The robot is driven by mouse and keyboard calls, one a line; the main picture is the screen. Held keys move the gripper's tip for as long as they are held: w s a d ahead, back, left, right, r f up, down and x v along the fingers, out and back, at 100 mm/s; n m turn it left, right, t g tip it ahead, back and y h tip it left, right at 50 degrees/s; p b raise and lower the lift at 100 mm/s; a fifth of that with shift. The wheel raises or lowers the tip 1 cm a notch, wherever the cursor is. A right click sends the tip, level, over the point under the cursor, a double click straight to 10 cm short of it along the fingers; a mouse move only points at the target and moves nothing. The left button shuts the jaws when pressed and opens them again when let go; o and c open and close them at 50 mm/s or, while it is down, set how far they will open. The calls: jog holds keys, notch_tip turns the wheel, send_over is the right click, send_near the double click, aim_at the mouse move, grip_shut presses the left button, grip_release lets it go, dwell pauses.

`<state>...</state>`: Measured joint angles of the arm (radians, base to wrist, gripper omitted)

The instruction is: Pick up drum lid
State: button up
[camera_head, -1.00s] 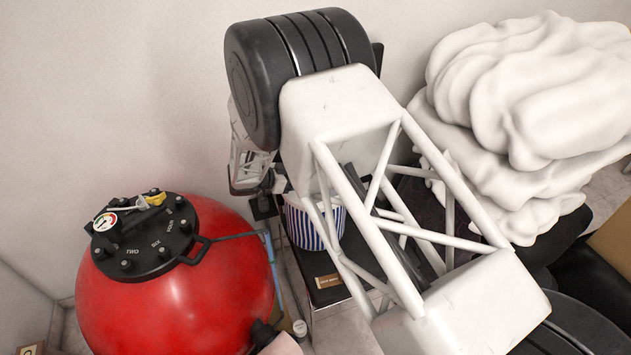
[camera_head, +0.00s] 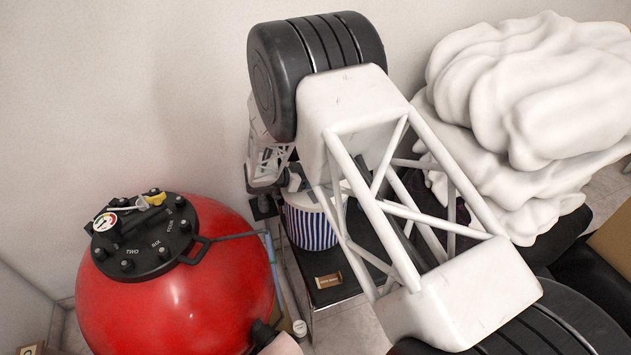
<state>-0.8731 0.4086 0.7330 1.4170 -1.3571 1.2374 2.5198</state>
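A drum with blue and white stripes (camera_head: 311,228) stands upright on a dark stand, left of my large white arm link. Its pale top (camera_head: 306,199), which looks like the drum lid, shows only in part, because my arm covers its right side. My gripper (camera_head: 264,190) is at the end of the forearm, just left of and above the drum's top edge. Its fingers are small and dark here, and I cannot tell whether they are open or touch the lid.
A large red filter tank (camera_head: 175,300) with a black bolted cover (camera_head: 146,237) stands at the left. A blue-grey pole (camera_head: 280,275) runs between tank and stand (camera_head: 345,289). A big white lumpy pile (camera_head: 530,110) fills the right. The wall is close behind.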

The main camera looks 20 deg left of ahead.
jog(key=c, duration=1)
jog(key=shift+r, duration=0.15)
notch_tip(320, 180, up, 18)
jog(key=shift+f, duration=0.1)
dwell(0.5)
